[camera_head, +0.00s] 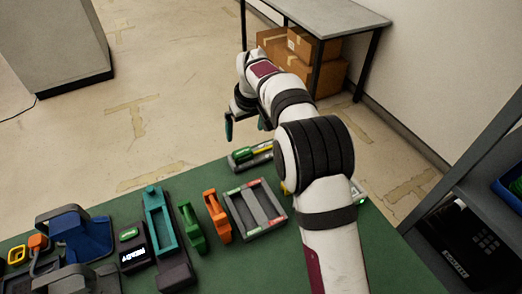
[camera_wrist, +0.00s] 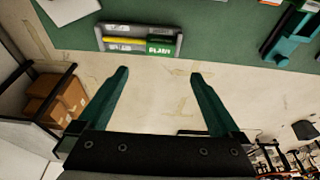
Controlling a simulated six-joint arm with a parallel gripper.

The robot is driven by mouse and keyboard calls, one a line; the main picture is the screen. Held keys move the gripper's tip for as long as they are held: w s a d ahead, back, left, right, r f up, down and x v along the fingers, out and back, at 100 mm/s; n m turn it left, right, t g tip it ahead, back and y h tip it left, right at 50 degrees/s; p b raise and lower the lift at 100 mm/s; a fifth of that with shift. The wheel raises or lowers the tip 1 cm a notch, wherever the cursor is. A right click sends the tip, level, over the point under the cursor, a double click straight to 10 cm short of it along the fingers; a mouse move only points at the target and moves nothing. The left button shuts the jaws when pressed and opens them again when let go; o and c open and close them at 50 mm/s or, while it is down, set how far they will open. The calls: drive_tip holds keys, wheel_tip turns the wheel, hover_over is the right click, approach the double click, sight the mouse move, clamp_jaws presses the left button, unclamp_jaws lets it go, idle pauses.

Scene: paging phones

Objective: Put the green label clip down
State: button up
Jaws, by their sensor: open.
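A green label clip (camera_wrist: 160,46) with white lettering lies in a small grey tray (camera_wrist: 112,30), beside a yellow piece (camera_wrist: 124,42). In the head view the green clip (camera_head: 243,154) shows at the left of the same tray, near the mat's far edge. My gripper (camera_wrist: 159,73) is open, with nothing between its dark green fingers. It also shows in the head view (camera_head: 246,125), beyond the tray and apart from it.
The green mat (camera_head: 290,262) carries a larger grey tray (camera_head: 256,208), an orange holder (camera_head: 217,216), a green holder (camera_head: 193,229), a teal device (camera_head: 161,222) and a black box with a lit display (camera_head: 134,250). Cardboard boxes (camera_head: 325,72) sit under a far table.

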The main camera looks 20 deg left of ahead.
drive_tip(key=s+d+r+m, duration=0.2)
drive_tip(key=s+d+r, duration=0.1)
drive_tip(key=s+d, duration=0.3)
drive_tip(key=s+d+r+m+g, duration=0.1)
drive_tip(key=s+d+r+m, duration=0.25)
drive_tip(key=d, duration=0.35)
drive_tip(key=s+d+r+m, duration=0.2)
drive_tip(key=s+d+r, duration=0.15)
drive_tip(key=d, duration=0.35)
drive_tip(key=s+d+f+m, duration=0.2)
drive_tip(key=s+d+m, duration=0.1)
drive_tip(key=s, duration=0.8)
drive_tip(key=s+d+f+m+g, duration=0.1)
drive_tip(key=s+d+m, duration=0.3)
drive_tip(key=s, duration=0.7)
drive_tip(key=shift+d+f, duration=0.45)
drive_tip(key=shift+f, duration=0.15)
